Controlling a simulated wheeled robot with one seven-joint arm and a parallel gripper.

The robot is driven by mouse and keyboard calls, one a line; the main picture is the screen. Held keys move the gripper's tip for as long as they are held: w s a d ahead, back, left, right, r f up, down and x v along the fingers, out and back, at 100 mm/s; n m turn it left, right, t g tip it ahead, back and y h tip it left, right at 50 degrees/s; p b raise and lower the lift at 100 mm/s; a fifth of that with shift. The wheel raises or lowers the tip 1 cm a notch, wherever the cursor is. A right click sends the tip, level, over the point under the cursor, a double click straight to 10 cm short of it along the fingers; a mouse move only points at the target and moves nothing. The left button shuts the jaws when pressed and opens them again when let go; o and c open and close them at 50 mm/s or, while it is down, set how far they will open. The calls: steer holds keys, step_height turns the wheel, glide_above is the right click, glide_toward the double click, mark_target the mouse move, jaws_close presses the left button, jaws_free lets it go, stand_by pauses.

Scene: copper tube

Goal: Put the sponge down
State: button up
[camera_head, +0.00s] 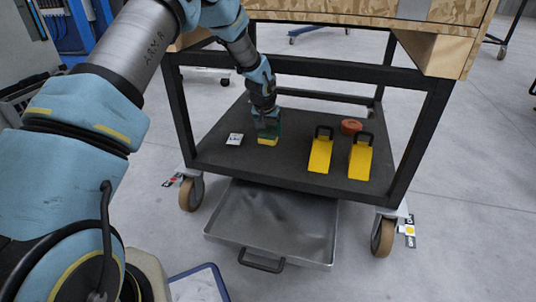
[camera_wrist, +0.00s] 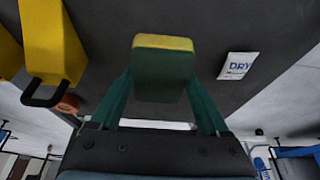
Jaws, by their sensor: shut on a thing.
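The sponge (camera_wrist: 163,70) is a block with a dark green side and a yellow side. It sits between the two green fingers of my gripper (camera_wrist: 160,92) in the wrist view. In the head view, my gripper (camera_head: 268,128) points down over the dark lower shelf (camera_head: 285,165) of the cart, shut on the sponge (camera_head: 267,141). The sponge's yellow part shows below the fingers, at or just above the shelf surface. I cannot tell whether it touches.
A white packet marked DRY (camera_wrist: 237,66) lies beside the sponge on the shelf. Two yellow wedges with black handles (camera_head: 320,155) (camera_head: 360,160) and a reddish round object (camera_head: 351,127) lie to the right. The cart's black frame and wooden top surround the shelf.

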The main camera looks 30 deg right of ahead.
step_height(320, 180, down, 8)
steer(key=b, duration=0.2)
steer(key=shift+r+b, duration=0.2)
steer(key=shift+b, duration=0.15)
steer(key=shift+f, duration=0.2)
steer(key=o, duration=1.2)
steer(key=shift+c, duration=0.2)
steer(key=p+v, duration=0.4)
steer(key=v, duration=0.8)
steer(key=shift+r, duration=0.2)
steer(key=shift+a, duration=0.1)
steer(key=shift+a, duration=0.1)
